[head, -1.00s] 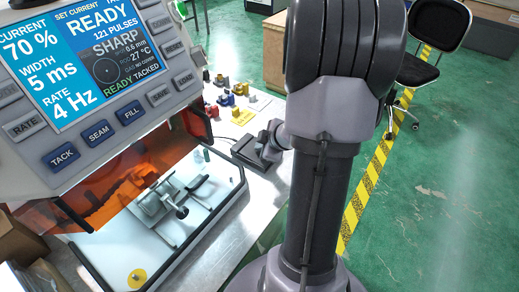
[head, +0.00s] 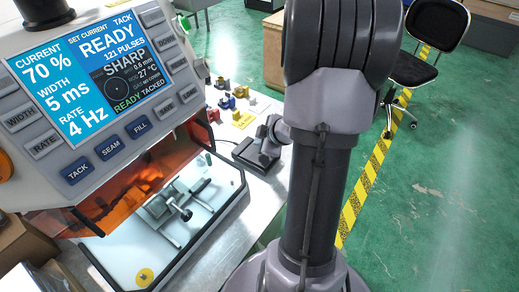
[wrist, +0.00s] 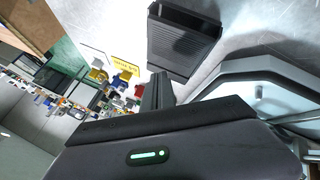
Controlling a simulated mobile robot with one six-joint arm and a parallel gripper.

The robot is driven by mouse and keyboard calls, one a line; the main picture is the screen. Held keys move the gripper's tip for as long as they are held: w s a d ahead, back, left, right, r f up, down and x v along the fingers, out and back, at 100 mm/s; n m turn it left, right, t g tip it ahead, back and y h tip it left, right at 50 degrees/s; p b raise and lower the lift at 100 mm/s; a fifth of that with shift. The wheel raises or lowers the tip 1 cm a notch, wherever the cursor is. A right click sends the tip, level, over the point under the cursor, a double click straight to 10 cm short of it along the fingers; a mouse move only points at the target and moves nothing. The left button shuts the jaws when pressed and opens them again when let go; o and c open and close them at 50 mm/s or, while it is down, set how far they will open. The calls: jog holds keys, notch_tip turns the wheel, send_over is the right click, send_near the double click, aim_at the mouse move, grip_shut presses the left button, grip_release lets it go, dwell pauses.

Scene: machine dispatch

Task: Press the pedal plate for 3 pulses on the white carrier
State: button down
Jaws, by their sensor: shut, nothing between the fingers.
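The pedal plate (wrist: 185,40) is a black ribbed plate at the top of the wrist view, on the metal bench. My gripper (wrist: 158,82) is shut and empty, with its fingertips just short of the plate's near edge in the picture; I cannot tell whether they touch. In the head view the dark end of my arm (head: 266,142) is low over the bench by the plate, and the fingers cannot be made out. A pale fixture with a clamp (head: 158,208) sits in the machine's white tray (head: 122,258); I cannot tell whether it is the white carrier.
The machine's screen (head: 95,75) reads READY, 121 pulses, SHARP, READY TACKED, 70 %, 5 ms, 4 Hz. An orange shield (head: 125,195) hangs over the tray. Small coloured parts (head: 222,100) and a yellow-edged card (head: 243,119) lie behind the plate. A chair (head: 415,65) stands off right.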

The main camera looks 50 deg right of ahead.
jog(key=r+p, duration=0.3)
jog(key=shift+w+r, duration=0.2)
jog(key=shift+f, duration=0.1)
dwell(2.1)
